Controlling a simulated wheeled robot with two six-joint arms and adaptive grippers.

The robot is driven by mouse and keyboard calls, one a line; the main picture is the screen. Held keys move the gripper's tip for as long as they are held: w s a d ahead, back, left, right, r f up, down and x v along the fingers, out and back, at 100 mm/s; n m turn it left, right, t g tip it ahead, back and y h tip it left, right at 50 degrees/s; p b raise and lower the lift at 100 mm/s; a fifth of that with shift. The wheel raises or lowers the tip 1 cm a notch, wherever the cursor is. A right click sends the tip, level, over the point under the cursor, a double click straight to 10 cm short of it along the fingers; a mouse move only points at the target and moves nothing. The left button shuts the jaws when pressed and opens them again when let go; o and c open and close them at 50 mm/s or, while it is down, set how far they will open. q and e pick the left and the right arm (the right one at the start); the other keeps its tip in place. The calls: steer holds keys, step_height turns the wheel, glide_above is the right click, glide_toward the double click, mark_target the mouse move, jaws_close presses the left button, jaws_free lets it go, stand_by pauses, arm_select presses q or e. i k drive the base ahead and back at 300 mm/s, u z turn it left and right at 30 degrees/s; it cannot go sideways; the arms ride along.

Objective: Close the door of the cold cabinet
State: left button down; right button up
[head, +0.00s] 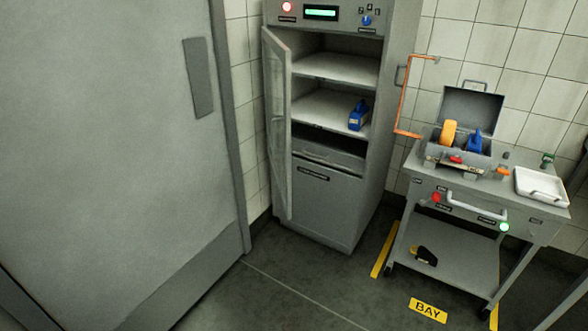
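The cold cabinet (325,222) is a tall grey unit against the tiled wall in the head view. Its door (277,125), with a glass pane, is hinged on the left and stands open, swung out toward me. Two pale shelves show inside. A blue object (358,114) sits on the lower shelf at the right. Below the shelves are a drawer-like recess and a closed lower panel. The control panel on top has a red light (287,7), a green display (321,13) and a blue knob (367,20). Neither of my grippers is in view.
A large grey door or panel (110,130) fills the left. A grey cart (450,187) at the right carries an open toolbox (440,153) and a white tray (541,201). Floor before the cabinet is clear.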

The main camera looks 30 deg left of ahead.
mark_target(281, 164)
steer(key=z, duration=0.35)
steer(key=i, duration=1.15)
steer(key=u, duration=0.75)
